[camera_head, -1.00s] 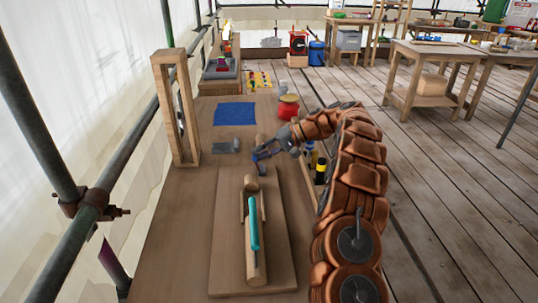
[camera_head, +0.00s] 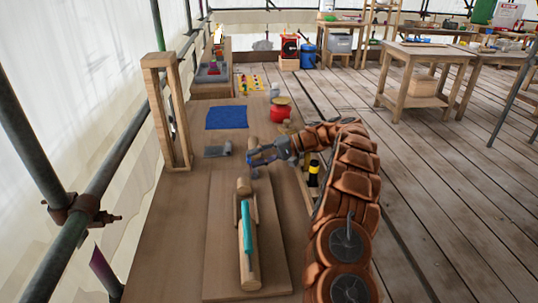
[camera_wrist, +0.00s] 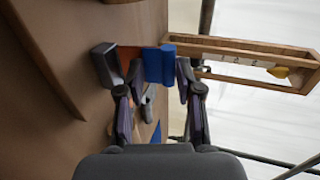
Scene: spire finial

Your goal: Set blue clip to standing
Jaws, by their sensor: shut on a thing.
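The blue clip (camera_wrist: 158,64) is between the fingertips of my gripper (camera_wrist: 155,76) in the wrist view. My gripper is shut on it. An orange-red part and a dark grey piece (camera_wrist: 104,65) show beside it there; I cannot tell whether they touch it. In the head view my gripper (camera_head: 253,160) is low over the workbench, just beyond the far end of the wooden board (camera_head: 222,235). The clip is too small and too covered by the fingers to make out clearly in that view.
A turquoise-topped tool (camera_head: 247,228) lies on a wooden piece on the board. A grey block (camera_head: 217,150), blue cloth (camera_head: 227,117) and red pot (camera_head: 280,111) are close by. An upright wooden frame (camera_head: 155,110) stands at the left. A yellow-black item (camera_head: 313,173) stands right of my gripper.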

